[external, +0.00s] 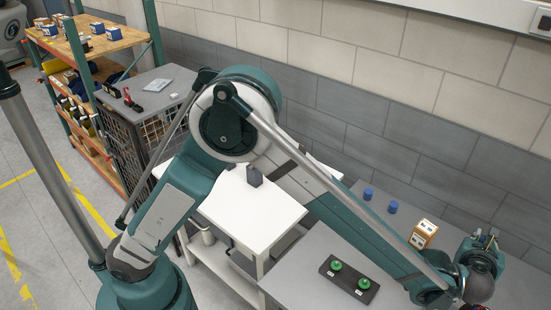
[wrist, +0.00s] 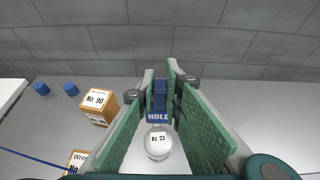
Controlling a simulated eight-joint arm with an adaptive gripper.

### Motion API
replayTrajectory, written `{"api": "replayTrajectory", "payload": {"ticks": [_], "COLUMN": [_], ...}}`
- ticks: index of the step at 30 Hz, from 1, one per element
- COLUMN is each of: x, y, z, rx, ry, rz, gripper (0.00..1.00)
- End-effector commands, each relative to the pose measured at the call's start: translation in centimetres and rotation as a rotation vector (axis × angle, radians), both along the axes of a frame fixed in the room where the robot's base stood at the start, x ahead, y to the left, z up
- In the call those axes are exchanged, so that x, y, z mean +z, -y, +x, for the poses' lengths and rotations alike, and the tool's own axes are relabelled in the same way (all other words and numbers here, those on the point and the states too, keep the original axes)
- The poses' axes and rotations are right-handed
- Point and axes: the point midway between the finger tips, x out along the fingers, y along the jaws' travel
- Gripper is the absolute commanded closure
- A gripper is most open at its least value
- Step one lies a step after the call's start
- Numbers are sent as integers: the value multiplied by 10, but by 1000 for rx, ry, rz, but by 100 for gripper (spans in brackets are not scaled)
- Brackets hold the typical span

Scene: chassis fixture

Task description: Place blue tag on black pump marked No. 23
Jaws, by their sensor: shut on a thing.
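My gripper (wrist: 161,88) is shut on a blue tag (wrist: 158,117) with white lettering, held between the far ends of its green pads in the wrist view. A pale grey, rounded object (wrist: 158,146) with a white label reading No. 23 shows just below the tag in that view. It looks silver-grey, not black, and I cannot tell whether the tag touches it. In the external view my gripper (external: 485,240) is at the far right, and the tag and the No. 23 object cannot be made out there.
An orange-brown box (wrist: 97,105) marked No. 90 stands left of my gripper, with two blue cylinders (wrist: 71,89) farther left. Another labelled box (wrist: 77,160) is partly cut off. A dark plate with two green knobs (external: 349,280) lies on the grey table. A wall stands behind.

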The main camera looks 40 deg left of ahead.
Motion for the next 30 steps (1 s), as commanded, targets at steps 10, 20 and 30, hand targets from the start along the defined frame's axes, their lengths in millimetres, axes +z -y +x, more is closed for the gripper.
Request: {"api": "replayTrajectory", "payload": {"ticks": [10,20,30], "x": [-28,-31,-62], "y": [0,0,0], "z": [0,0,0], "rx": [0,0,0], "ry": [0,0,0], "rz": [0,0,0], "gripper": [98,98,98]}}
